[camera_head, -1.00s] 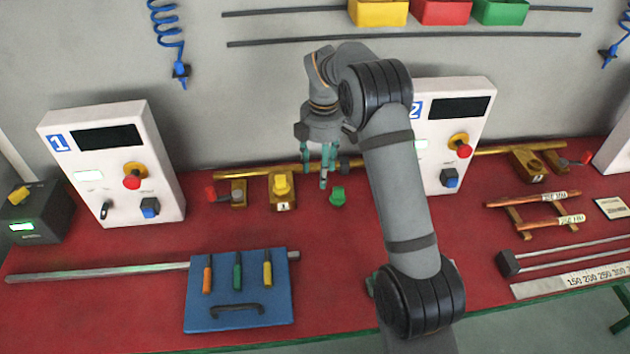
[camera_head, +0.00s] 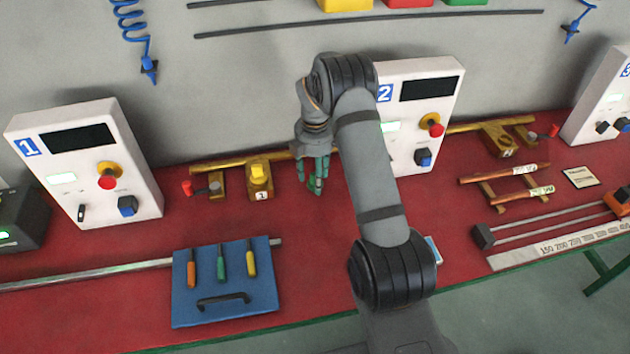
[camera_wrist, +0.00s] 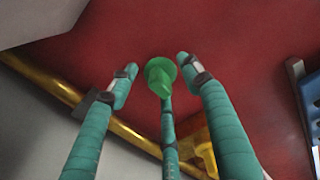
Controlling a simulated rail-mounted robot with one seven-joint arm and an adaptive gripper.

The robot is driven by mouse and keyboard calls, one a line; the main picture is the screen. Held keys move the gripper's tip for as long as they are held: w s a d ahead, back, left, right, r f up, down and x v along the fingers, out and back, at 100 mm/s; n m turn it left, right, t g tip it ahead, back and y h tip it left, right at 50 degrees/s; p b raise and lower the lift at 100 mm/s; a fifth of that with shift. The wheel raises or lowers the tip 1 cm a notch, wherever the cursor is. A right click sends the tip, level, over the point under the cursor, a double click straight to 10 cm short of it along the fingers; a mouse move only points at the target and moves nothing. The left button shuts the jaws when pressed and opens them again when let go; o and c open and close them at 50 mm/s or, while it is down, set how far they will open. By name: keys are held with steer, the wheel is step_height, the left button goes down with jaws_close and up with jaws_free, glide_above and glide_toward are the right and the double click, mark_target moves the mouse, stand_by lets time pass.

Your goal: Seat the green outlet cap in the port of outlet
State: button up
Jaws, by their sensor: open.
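The green outlet cap (camera_wrist: 160,77) shows in the wrist view between my spread fingers, over the red bench surface. It has a round flange and a narrower body. My gripper (camera_head: 316,184) has three teal fingers pointing down to the bench; it also shows in the wrist view (camera_wrist: 158,76). It is open, with its fingertips around the cap; contact cannot be told. In the head view my fingers hide the cap. A brass outlet block marked 1 (camera_head: 260,185) with a yellow top stands left of my gripper. Another brass outlet block (camera_head: 499,139) stands on the right.
A brass pipe (camera_head: 230,163) runs along the back of the bench. White panels 1 (camera_head: 86,165) and 2 (camera_head: 419,120) stand behind. A blue tool board (camera_head: 225,291) lies at the front left. Red bench surface (camera_head: 310,225) is clear in front of my gripper.

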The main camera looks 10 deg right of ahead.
steer(key=shift+f, duration=0.15)
steer(key=shift+c, duration=1.1)
steer(key=c, duration=0.9)
steer(key=shift+c, duration=0.4)
